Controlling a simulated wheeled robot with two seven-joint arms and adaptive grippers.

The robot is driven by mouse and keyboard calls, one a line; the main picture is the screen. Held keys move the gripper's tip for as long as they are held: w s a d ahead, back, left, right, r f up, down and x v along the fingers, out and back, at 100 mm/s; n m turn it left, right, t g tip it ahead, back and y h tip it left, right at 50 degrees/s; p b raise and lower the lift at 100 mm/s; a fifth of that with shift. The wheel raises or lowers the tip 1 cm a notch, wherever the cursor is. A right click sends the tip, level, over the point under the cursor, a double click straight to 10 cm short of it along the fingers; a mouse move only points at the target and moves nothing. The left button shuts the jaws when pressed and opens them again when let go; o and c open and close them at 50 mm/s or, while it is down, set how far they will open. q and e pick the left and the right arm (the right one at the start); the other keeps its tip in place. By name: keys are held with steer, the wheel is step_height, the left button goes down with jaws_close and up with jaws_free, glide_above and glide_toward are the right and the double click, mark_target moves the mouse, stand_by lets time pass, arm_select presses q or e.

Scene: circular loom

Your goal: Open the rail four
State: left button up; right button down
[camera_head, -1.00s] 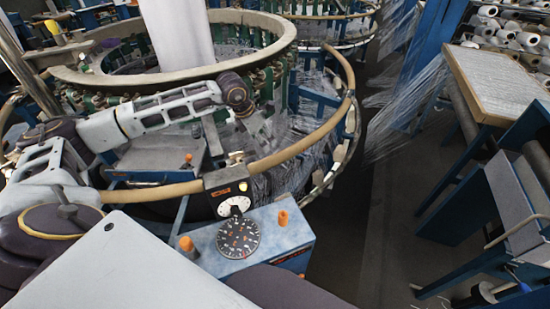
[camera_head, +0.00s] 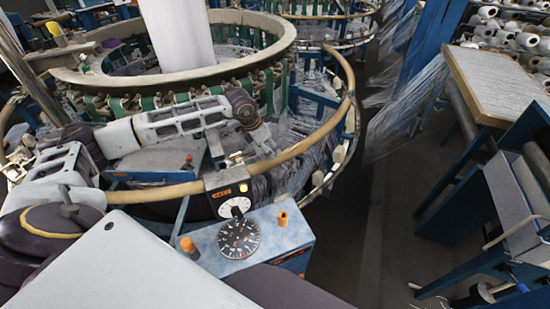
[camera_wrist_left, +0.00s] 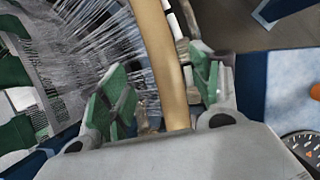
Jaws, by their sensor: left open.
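A tan curved rail (camera_head: 312,137) runs around the front of the circular loom; which rail is number four I cannot tell. My left gripper (camera_head: 266,142) is over the rail's inner side at the loom's front right, small and partly hidden by its own wrist in the head view. In the left wrist view the rail (camera_wrist_left: 162,55) passes between the two open green-padded fingers of the gripper (camera_wrist_left: 160,90), with a gap on each side. Whether the rail lies at fingertip depth is unclear. My right gripper is not in view.
A blue control box (camera_head: 260,238) with a round dial (camera_head: 238,238) and orange knobs stands just before the rail. Fine threads (camera_wrist_left: 95,45) spread inside the ring. A table (camera_head: 500,80) and blue machine frames stand at the right, across a dark aisle (camera_head: 350,225).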

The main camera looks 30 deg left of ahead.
arm_select(q)
steer(key=shift+p+x, duration=0.6)
steer(key=shift+x, duration=3.75)
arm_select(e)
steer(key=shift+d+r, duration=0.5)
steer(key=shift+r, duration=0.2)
arm_select(q)
steer(key=shift+c, duration=0.3)
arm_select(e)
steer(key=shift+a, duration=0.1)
